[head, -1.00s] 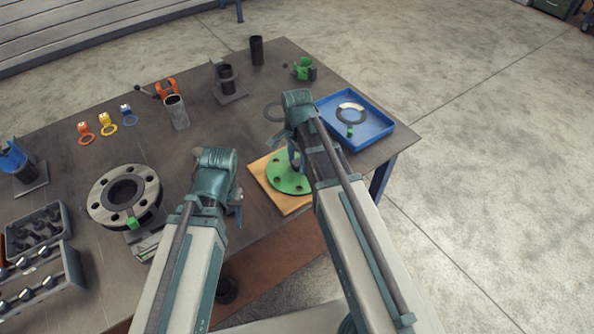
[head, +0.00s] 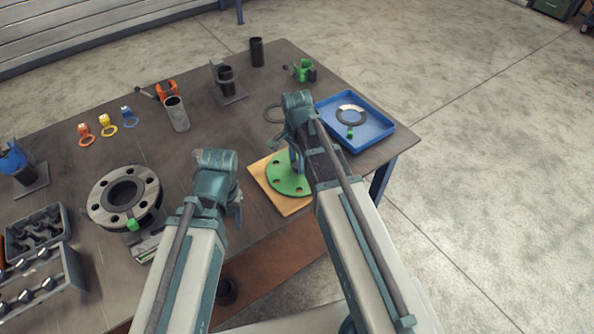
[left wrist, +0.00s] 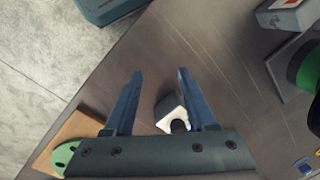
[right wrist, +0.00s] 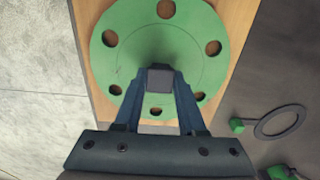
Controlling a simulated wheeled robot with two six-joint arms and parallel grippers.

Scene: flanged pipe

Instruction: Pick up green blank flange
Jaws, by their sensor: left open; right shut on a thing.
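The green blank flange (head: 285,184) is a flat disc with bolt holes. It lies over the wooden board (head: 291,206) at the table's near right; I cannot tell any gap below it. In the right wrist view the flange (right wrist: 120,57) fills the upper middle. My right gripper (right wrist: 160,76) is above its centre, shut on the flange's grey, square-topped handle. My left gripper (left wrist: 160,72) is open, left of the board in the head view. A small white-and-dark object (left wrist: 172,112) shows between its fingers. The left wrist view shows the flange's edge (left wrist: 64,154) at lower left.
A blue tray (head: 381,143) holding a ring with a green tab stands right of the board. A large grey flange (head: 101,211) with a green clip is at left. A dark ring (head: 268,115) lies behind the board. The table's right edge is close.

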